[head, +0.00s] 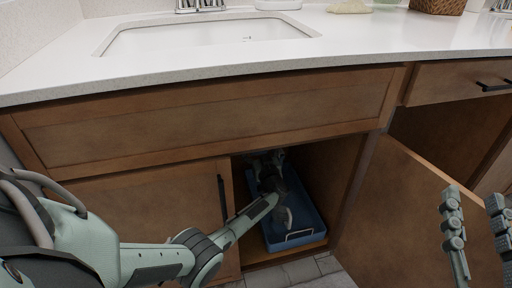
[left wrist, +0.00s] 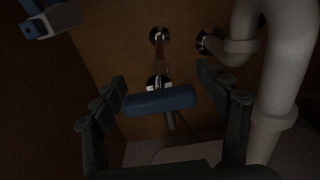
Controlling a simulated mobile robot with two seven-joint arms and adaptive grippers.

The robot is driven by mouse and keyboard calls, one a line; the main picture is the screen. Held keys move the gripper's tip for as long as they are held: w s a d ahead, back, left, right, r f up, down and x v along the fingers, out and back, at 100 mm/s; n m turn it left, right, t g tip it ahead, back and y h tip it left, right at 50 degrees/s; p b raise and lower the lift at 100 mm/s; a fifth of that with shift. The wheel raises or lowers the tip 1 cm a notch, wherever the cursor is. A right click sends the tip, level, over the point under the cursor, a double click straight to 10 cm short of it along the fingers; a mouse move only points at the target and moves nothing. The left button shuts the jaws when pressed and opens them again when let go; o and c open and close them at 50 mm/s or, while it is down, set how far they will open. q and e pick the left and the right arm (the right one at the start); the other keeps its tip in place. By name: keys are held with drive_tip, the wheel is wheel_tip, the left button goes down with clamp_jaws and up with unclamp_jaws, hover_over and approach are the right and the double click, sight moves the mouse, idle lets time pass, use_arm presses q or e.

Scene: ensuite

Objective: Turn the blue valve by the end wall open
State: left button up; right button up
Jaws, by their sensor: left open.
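A blue bar-shaped valve handle (left wrist: 160,100) shows in the left wrist view, on a metal fitting below a pipe from the cabinet's back. It lies crosswise in the picture. My left gripper (left wrist: 163,84) is open, with one finger on each side of the handle; I cannot tell whether either touches it. In the head view my left arm reaches into the dark sink cabinet, and its gripper (head: 269,168) is hard to make out there. My right gripper (head: 475,215) is open and empty in front of the open right door. Which valve is by the end wall is unclear.
A grey piece with blue ends (left wrist: 52,20) is at the upper left of the wrist view. A thick white drain pipe (left wrist: 280,80) stands close on the right. A blue bin (head: 310,220) sits on the cabinet floor. The open door (head: 395,215) bounds the opening's right side.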

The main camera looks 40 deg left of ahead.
use_arm(q)
drive_tip(key=shift+w+a, duration=0.1)
drive_tip(key=shift+w, duration=0.05)
drive_tip(key=shift+c, duration=0.6)
drive_tip(key=c, duration=1.2)
